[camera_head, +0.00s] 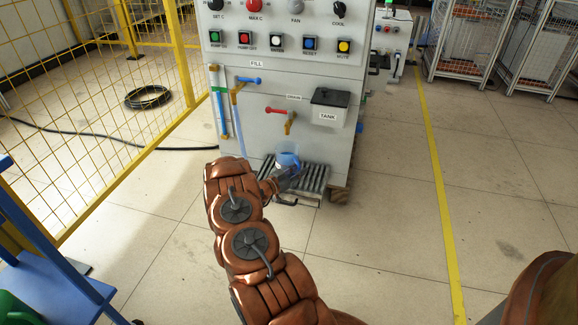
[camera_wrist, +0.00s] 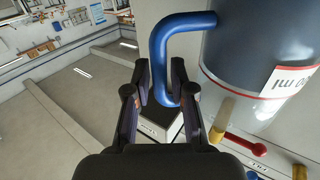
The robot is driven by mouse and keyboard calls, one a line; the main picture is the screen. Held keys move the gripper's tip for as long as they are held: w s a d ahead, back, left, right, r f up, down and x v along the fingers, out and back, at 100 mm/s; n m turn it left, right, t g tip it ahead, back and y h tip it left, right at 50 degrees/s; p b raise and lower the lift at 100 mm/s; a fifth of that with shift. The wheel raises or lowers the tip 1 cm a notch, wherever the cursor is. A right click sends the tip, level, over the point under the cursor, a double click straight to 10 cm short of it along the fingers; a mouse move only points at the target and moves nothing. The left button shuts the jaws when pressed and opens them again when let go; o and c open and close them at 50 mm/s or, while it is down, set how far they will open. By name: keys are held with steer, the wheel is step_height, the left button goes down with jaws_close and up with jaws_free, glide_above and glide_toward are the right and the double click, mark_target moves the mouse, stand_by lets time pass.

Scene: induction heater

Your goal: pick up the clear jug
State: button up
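The clear jug (camera_head: 288,157), bluish with a blue handle, stands on the slatted grate at the foot of the white machine. In the wrist view its grey-blue tinted body (camera_wrist: 260,55) fills the upper right, with a red-edged white label. The blue handle (camera_wrist: 158,45) comes down between the two fingers of my gripper (camera_wrist: 160,75). The fingers are partly closed, one on each side of the handle. I cannot tell whether they press on it. In the head view my gripper (camera_head: 270,186) is at the jug's lower left, partly hidden by my arm.
A yellow mesh fence (camera_head: 90,110) and a blue cart (camera_head: 50,255) stand at left.

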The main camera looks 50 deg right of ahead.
jaws_close()
steer(key=shift+r, duration=0.1)
stand_by(0.5)
